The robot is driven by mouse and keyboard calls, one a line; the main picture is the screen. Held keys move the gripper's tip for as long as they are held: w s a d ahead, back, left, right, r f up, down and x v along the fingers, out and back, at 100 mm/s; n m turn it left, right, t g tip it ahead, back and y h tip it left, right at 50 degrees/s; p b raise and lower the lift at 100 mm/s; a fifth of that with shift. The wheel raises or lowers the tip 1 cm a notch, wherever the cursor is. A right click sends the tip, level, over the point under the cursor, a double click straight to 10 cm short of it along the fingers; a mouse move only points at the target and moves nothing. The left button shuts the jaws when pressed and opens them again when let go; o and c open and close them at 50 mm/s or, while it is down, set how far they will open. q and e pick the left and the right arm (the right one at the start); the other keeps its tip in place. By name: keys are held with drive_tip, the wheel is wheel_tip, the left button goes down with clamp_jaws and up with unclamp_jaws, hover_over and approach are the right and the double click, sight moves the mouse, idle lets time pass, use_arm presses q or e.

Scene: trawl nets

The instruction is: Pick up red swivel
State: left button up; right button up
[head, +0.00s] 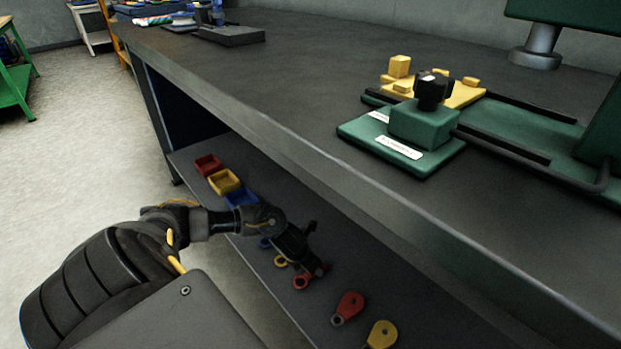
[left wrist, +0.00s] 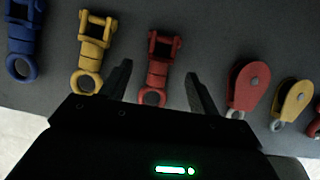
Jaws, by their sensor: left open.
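The red swivel (left wrist: 158,66) lies on the lower shelf in the left wrist view, with its fork end at the top and its ring end toward my gripper. My left gripper (left wrist: 160,85) is open, with one finger on each side of the swivel's lower part. I cannot tell whether the fingers touch it. In the head view my left gripper (head: 317,270) reaches down over the shelf, and the red swivel's ring (head: 301,282) shows beside it while the rest is hidden. My right gripper is not in view.
A yellow swivel (left wrist: 95,52) and a blue swivel (left wrist: 24,40) lie left of the red one. A red pulley block (left wrist: 248,86) and a yellow one (left wrist: 292,103) lie to its right. The workbench top (head: 300,90) overhangs the shelf. Red, yellow and blue bins (head: 224,181) stand farther back.

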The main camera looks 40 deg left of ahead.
use_arm(q)
drive_tip(key=b+x, duration=0.1)
drive_tip(key=x, duration=0.3)
drive_tip(key=shift+f+b, duration=0.1)
drive_tip(key=shift+b, duration=0.25)
clamp_jaws()
